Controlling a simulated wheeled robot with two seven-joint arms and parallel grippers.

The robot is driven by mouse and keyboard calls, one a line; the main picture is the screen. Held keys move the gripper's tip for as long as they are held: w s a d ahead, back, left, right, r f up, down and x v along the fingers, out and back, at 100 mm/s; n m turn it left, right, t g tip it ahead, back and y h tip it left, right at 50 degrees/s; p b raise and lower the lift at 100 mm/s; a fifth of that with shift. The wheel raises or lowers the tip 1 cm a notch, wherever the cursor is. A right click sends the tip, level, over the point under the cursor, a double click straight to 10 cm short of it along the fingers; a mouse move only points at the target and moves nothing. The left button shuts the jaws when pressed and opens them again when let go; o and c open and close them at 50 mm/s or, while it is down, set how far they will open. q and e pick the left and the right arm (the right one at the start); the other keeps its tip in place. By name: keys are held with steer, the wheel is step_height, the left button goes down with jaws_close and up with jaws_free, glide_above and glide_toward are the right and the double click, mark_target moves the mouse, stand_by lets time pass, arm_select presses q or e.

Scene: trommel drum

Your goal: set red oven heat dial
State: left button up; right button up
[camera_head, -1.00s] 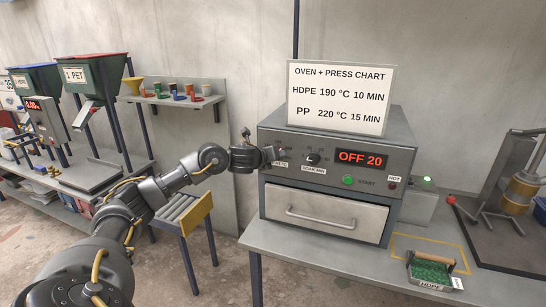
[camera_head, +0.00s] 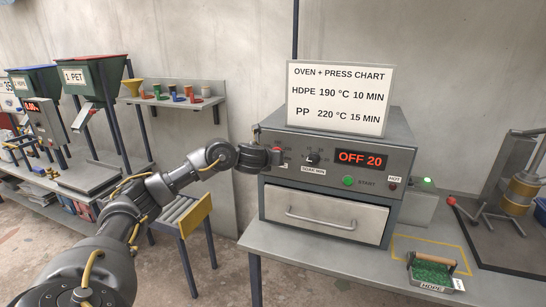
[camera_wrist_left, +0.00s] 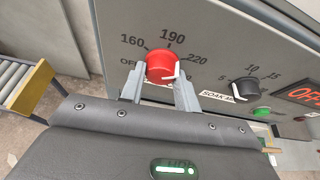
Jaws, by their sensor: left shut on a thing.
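The red oven heat dial (camera_wrist_left: 161,66) sits on the oven's front panel, under the marks OFF, 160, 190 and 220. In the left wrist view, my left gripper (camera_wrist_left: 160,82) has one finger on each side of the dial and is shut on it. A white pointer shows at the dial's right side; I cannot tell exactly which mark it points to. In the head view, my left gripper (camera_head: 276,157) reaches the left end of the panel and mostly hides the dial. The oven (camera_head: 280,175) display (camera_head: 361,160) reads OFF 20. My right gripper is not in view.
A black soak dial (camera_head: 312,158), a green START button (camera_head: 348,180) and a HOT lamp (camera_head: 393,187) are on the panel. A chart (camera_head: 339,97) on top reads HDPE 190 °C 10 MIN, PP 220 °C 15 MIN. An HDPE tray (camera_head: 431,286) stands front right.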

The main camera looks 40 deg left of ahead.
arm_select(q)
steer(key=shift+f, duration=0.15)
steer(key=o, duration=1)
steer(key=p+v, duration=0.1)
steer(key=v, duration=1)
steer(key=shift+a+p, duration=0.1)
steer(key=shift+p, duration=0.2)
steer(key=shift+w, duration=0.1)
